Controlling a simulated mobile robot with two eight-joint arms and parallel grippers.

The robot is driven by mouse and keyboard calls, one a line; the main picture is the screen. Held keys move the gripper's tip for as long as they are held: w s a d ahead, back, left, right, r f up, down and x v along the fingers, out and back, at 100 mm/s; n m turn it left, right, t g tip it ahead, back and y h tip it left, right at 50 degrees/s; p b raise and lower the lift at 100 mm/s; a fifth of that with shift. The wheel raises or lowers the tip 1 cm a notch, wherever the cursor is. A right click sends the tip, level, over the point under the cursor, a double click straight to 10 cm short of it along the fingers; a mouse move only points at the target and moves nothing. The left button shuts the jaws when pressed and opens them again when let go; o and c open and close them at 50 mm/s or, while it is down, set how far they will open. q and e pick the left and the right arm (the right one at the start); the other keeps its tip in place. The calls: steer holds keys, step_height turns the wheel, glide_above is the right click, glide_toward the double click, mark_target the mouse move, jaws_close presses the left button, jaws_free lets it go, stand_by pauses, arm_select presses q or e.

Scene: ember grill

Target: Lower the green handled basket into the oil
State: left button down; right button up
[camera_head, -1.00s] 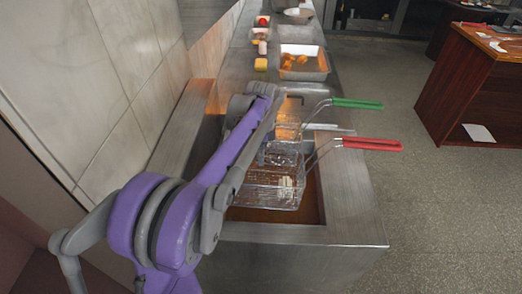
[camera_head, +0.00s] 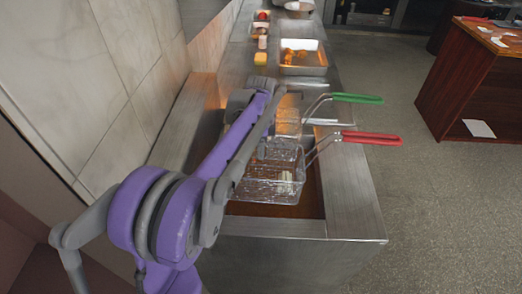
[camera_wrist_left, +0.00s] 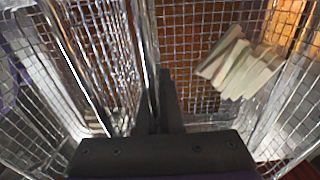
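The green handled basket (camera_head: 289,110) is beyond the red handled one in the head view, largely behind my left arm. Its green handle (camera_head: 357,98) points right over the fryer's edge. The red handled basket (camera_head: 268,184) is nearer, with pale sticks (camera_head: 286,182) inside; pale sticks also show in the wrist view (camera_wrist_left: 240,64). My left gripper (camera_wrist_left: 162,82) reaches among the wire walls, with shiny bars beside and between its dark fingers. The frames do not settle whether the fingers grip a bar. Orange-brown oil (camera_head: 275,210) shows below the red handled basket. My right gripper is out of view.
The steel fryer rim (camera_head: 352,200) borders the baskets on the right. A tray of browned food (camera_head: 303,68) and a yellow block (camera_head: 260,59) stand farther back on the counter. A tiled wall (camera_head: 110,60) is close on the left.

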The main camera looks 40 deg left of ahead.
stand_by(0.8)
arm_select(q)
steer(key=c, duration=1)
jaws_free()
step_height(320, 180, up, 11)
steer(key=shift+f+p, duration=0.1)
steer(key=shift+p, duration=0.3)
